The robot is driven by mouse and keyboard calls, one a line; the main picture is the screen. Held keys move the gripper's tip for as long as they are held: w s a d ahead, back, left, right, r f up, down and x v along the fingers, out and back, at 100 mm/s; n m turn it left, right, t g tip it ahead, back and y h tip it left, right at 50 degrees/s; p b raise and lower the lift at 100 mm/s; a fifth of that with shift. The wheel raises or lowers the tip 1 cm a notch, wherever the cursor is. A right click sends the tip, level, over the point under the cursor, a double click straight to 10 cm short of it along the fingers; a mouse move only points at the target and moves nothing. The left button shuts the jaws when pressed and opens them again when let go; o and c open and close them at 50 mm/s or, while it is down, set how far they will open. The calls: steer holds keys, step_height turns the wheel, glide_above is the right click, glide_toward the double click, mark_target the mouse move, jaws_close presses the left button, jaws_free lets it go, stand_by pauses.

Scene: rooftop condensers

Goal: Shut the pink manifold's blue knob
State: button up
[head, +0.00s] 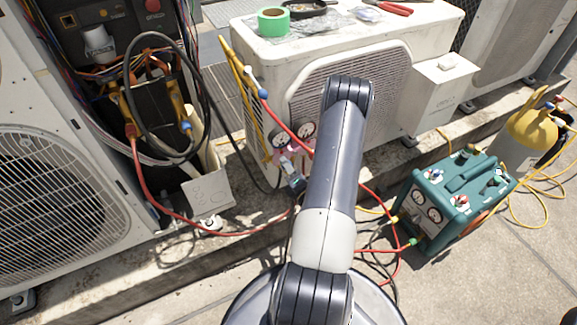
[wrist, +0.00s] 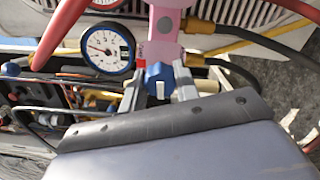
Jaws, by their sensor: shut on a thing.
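The pink manifold (wrist: 164,28) fills the top middle of the wrist view, with a white-faced gauge (wrist: 104,48) on its left. Its blue knob (wrist: 157,75) sticks out towards me and carries a pale mark. My gripper (wrist: 160,82) has one finger on each side of the knob and is shut on it. In the head view the manifold (head: 297,148) is small, with two round gauges, in front of the condenser's grille. My gripper (head: 291,180) is just below it there, partly hidden by my arm, and the knob cannot be made out.
Red and yellow hoses (head: 283,121) hang around the manifold. A white condenser (head: 262,75) stands behind it, with green tape (head: 273,21) and tools on top. An opened unit with loose wires is at left. A teal recovery machine (head: 452,198) and a yellow cylinder (head: 530,132) stand at right.

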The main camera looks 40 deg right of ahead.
steer(key=m, duration=0.4)
steer(key=shift+m+p, duration=0.3)
steer(key=shift+p, duration=0.1)
steer(key=m+p, duration=0.1)
steer(key=m, duration=0.4)
steer(key=shift+f, duration=0.1)
steer(key=m+p, duration=0.1)
steer(key=m, duration=0.4)
steer(key=shift+f+m, duration=0.1)
steer(key=shift+m, duration=2.2)
steer(key=shift+a, duration=0.1)
steer(key=o, duration=1)
steer(key=shift+p, duration=0.3)
steer(key=p+v, duration=0.1)
steer(key=v, duration=1)
